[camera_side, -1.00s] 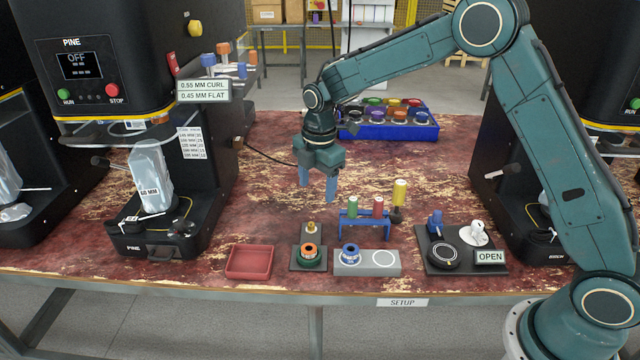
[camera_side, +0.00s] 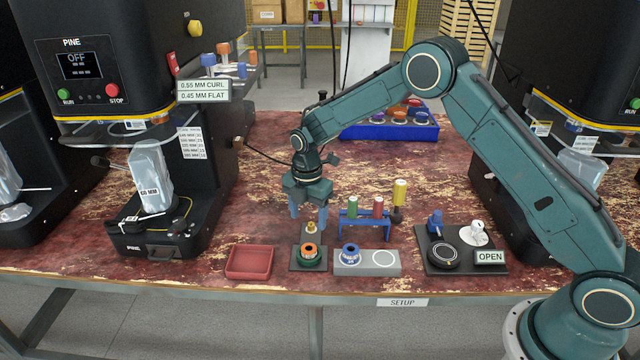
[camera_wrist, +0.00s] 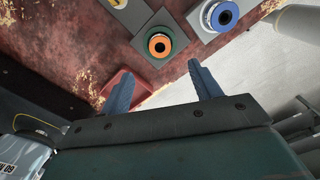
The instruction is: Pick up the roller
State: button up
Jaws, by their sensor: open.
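Two roller-like ring pieces are in view, and I cannot tell which one the task names. One has an orange top with a green base (camera_side: 309,252) and sits on a dark plate (camera_side: 297,265); it also shows in the wrist view (camera_wrist: 159,44). The other is blue and white (camera_side: 349,252) and sits at the left end of a grey block (camera_side: 365,267); it also shows in the wrist view (camera_wrist: 222,15). My gripper (camera_side: 308,218) is open and empty, above and behind the dark plate. Its fingers show in the wrist view (camera_wrist: 158,78), apart from both pieces.
A small brass knob (camera_side: 312,227) stands behind the green-based piece. A red tray (camera_side: 249,262) lies to the left. A black board (camera_side: 462,262) carries an OPEN sign. A black machine stands left.

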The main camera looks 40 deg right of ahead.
send_over(308, 244)
jog(key=s, duration=0.1)
jog(key=shift+s+a+f, duration=0.1)
jog(key=shift+a+f, duration=0.1)
jog(key=shift+f, duration=1.1)
jog(key=shift+s+a+f, duration=0.1)
jog(key=shift+a+f, duration=0.05)
jog(key=shift+f, duration=1.15)
jog(key=shift+a+f, duration=0.1)
jog(key=shift+f, duration=2.45)
jog(key=c, duration=1.2)
jog(key=shift+r, duration=0.15)
notch_tip(308, 244, up, 20)
jog(key=shift+f, duration=0.1)
